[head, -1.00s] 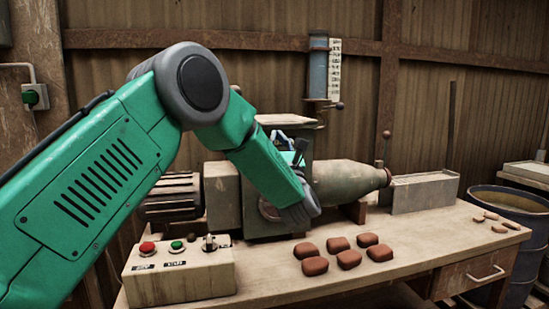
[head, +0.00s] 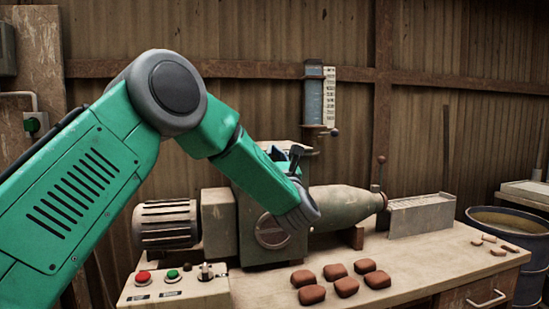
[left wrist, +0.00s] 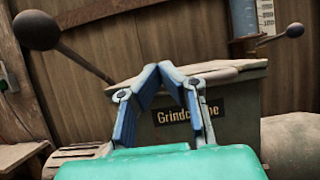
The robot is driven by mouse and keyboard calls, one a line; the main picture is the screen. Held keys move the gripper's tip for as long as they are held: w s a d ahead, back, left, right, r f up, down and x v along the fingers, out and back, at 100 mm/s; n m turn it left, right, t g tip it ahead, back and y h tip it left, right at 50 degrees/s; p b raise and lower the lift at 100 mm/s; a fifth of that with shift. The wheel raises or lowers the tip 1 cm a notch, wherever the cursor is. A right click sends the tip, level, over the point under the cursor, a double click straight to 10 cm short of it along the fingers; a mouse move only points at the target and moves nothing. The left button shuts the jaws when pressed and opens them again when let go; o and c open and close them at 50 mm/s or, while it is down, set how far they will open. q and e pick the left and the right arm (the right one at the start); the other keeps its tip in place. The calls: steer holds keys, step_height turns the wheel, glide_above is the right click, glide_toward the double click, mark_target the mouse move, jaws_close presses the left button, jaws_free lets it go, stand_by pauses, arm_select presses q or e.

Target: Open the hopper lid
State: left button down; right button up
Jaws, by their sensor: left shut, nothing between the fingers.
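The hopper (left wrist: 240,115) is a grey box with a dark plate lettered "Grindc…ne", partly covered by my fingers. Its pale flat lid (left wrist: 225,74) lies shut on top in the left wrist view. The lid also shows in the head view (head: 283,146), partly behind my arm. A rod with a dark ball knob (left wrist: 36,30) slants up and left from near the lid's left end. My left gripper (left wrist: 168,70) is shut and empty, its blue fingertips in front of the lid's edge. In the head view the gripper (head: 277,152) is small and partly hidden. Contact with the lid is unclear.
A control box (head: 175,290) with red and green buttons stands at the bench's front left. Several brown lumps (head: 340,283) lie on the bench. A level gauge (head: 315,95) with a ball-ended lever (head: 334,133) stands behind the hopper. A barrel (head: 510,225) is at right.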

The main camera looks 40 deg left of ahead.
arm_select(q)
steer(key=shift+g+h, duration=0.8)
steer(key=shift+g, duration=0.1)
steer(key=shift+w+a+r+p, duration=0.1)
steer(key=shift+a+r+p, duration=0.35)
steer(key=shift+r, duration=0.35)
steer(key=shift+w+a+r+p, duration=0.1)
steer(key=shift+a+r+p, duration=0.4)
steer(key=shift+r, duration=0.3)
steer(key=shift+w+a+r+p, duration=0.1)
steer(key=shift+a+r+p, duration=0.2)
steer(key=shift+r+p, duration=0.4)
steer(key=shift+d+r, duration=0.25)
steer(key=shift+d, duration=0.3)
arm_select(e)
steer(key=r, duration=0.3)
steer(key=shift+a+r, duration=0.15)
steer(key=shift+a, duration=0.1)
arm_select(q)
steer(key=shift+a, duration=0.1)
steer(key=shift+a+f, duration=0.1)
steer(key=shift+a, duration=0.2)
arm_select(e)
steer(key=shift+a, duration=0.25)
